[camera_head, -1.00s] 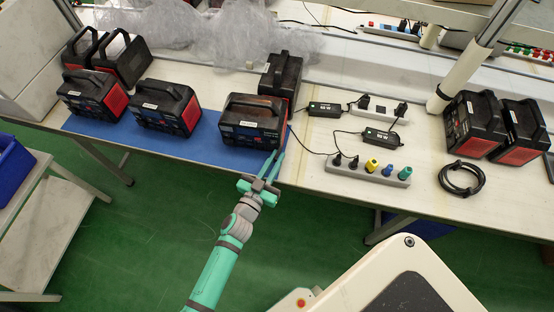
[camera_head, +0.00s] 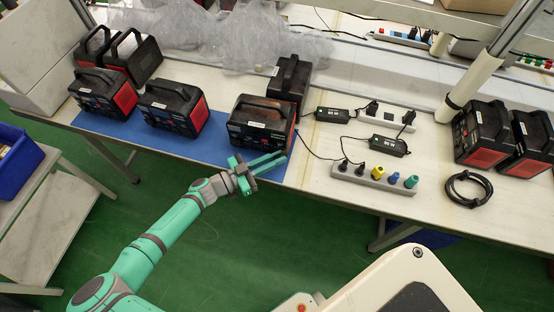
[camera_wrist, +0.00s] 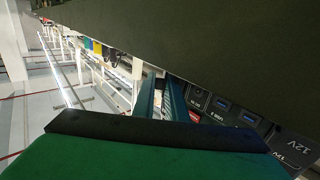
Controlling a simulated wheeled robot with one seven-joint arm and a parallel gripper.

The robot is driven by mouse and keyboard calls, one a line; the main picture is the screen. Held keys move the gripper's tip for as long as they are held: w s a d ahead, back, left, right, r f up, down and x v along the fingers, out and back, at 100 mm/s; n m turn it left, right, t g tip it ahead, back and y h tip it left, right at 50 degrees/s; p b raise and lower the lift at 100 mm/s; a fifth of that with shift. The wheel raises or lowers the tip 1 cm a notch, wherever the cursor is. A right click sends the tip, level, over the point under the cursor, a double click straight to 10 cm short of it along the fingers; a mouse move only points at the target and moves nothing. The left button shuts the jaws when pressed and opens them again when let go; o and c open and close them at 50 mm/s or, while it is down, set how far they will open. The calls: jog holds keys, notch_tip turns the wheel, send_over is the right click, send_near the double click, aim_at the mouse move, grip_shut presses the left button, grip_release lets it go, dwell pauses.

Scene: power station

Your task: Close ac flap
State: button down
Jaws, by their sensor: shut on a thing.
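The power station (camera_head: 262,122) in front of my gripper is a black box with a top handle and a red side, upright near the table's front edge. My gripper (camera_head: 283,157) lies low along its front, fingers pointing right. In the wrist view, the two green fingers (camera_wrist: 161,98) stand close together with a narrow gap, beside the station's front panel (camera_wrist: 232,116) with its USB and 12V sockets. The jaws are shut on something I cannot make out. A dark surface (camera_wrist: 200,35) spans the top of that view. I cannot clearly identify the AC flap in either view.
Several more power stations stand on the table, two of them close together at the right (camera_head: 482,135). A blue mat (camera_head: 225,152) lies under the front ones. A power strip (camera_head: 373,178), adapters and a coiled cable (camera_head: 467,189) lie to the right.

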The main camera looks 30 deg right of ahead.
jog(key=shift+w+d+m+g, duration=0.1)
jog(key=shift+w+m+g, duration=0.1)
jog(key=shift+m+g, duration=0.45)
jog(key=shift+s+g, duration=0.1)
jog(key=shift+g, duration=0.35)
jog(key=c, duration=1.8)
grip_release()
jog(key=shift+c, duration=0.2)
jog(key=shift+w, duration=0.25)
jog(key=shift+s+n+t, duration=0.1)
jog(key=shift+n+t, duration=0.15)
jog(key=shift+t, duration=0.25)
